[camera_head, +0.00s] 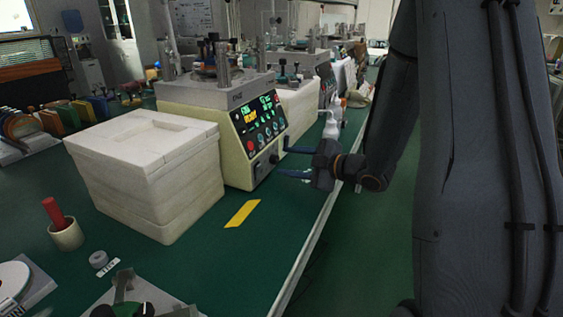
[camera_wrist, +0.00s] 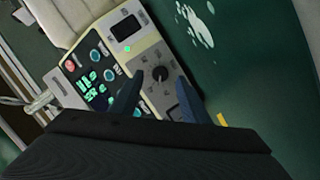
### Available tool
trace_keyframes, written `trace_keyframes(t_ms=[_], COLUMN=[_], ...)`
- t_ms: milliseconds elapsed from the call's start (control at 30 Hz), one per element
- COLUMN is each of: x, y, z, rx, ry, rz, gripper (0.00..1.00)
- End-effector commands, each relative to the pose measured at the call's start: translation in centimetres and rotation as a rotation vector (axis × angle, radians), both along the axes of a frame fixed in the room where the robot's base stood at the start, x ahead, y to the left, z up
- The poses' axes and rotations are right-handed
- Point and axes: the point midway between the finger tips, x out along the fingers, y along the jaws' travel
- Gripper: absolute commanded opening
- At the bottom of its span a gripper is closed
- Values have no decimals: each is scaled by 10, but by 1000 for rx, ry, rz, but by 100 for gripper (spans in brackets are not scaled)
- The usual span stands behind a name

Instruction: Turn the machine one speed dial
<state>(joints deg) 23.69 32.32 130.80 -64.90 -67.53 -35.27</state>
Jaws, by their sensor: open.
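Machine one (camera_head: 236,150) is a cream box with a slanted front panel of lit green displays and buttons. Its speed dial (camera_head: 274,159) is a small dark knob low on the panel's right side. In the wrist view the dial (camera_wrist: 160,73) is a black knob with a dark round base on a pale plate. My gripper (camera_head: 288,162) is open in front of the panel, its blue fingers pointing at it. In the wrist view my gripper (camera_wrist: 159,76) has one fingertip on each side of the dial. I cannot tell whether they touch it.
A white lidded box (camera_head: 150,185) stands left of the machine. A yellow strip (camera_head: 242,214) lies on the green bench (camera_head: 205,262) in front. A beige cup (camera_head: 67,234) with a red handle stands at left. More machines stand behind. The bench edge runs beneath my gripper.

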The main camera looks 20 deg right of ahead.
Motion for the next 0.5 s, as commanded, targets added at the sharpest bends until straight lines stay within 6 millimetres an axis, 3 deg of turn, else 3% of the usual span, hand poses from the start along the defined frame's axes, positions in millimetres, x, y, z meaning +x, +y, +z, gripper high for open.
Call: trace_keyframes(t_ms=[200,500], x=[19,24], y=[15,17], z=[-7,-8], rx=[0,0], ry=[1,1], rz=[0,-2], gripper=[42,42])
